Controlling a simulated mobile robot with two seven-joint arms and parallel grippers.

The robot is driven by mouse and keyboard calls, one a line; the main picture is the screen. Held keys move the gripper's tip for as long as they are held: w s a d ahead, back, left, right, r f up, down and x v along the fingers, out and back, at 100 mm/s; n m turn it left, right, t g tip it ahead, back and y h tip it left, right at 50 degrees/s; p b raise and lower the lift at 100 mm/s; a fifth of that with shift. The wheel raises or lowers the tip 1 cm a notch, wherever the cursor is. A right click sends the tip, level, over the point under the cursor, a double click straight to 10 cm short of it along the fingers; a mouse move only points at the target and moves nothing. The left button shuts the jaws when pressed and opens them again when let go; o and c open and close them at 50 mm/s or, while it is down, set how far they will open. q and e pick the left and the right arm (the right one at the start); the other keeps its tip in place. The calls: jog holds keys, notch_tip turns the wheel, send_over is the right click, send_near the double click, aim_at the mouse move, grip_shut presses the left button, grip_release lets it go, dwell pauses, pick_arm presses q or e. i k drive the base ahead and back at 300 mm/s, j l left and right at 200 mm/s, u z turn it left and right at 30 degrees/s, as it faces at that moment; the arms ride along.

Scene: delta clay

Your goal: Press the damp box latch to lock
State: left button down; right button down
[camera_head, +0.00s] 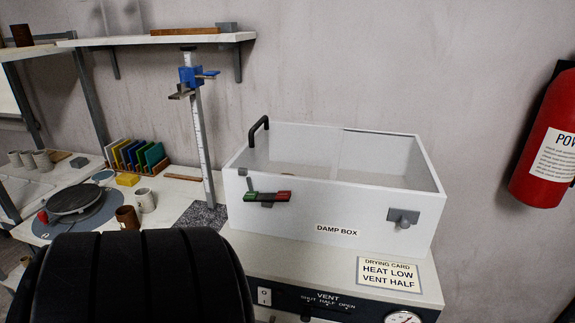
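The damp box (285,222) is a white rectangular box with a DAMP BOX label on its front. Its inside shows through the top, and I cannot tell whether a clear lid covers it. A black handle (259,130) stands at its back left corner. A grey latch (404,216) sits on the front face at the right. A small bar with green and red halves (267,197) is on the front face at the left, by a grey bracket. I cannot tell from here whether the latch is locked. Neither of my grippers is in view.
The box stands on a white cabinet top with a drying card (388,274); a vent panel (320,302) and gauge are below. A measuring stand (201,130) rises left of the box. A banding wheel (76,201) and cups are further left. A red extinguisher (545,140) hangs right.

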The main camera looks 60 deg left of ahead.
aim_at(250, 196)
jog(key=u, duration=0.45)
jog(key=j+u, duration=0.15)
jog(key=u, duration=0.7)
jog(key=i+u, duration=0.1)
jog(key=u, duration=0.3)
jog(key=j+u, duration=0.1)
jog(key=u, duration=0.35)
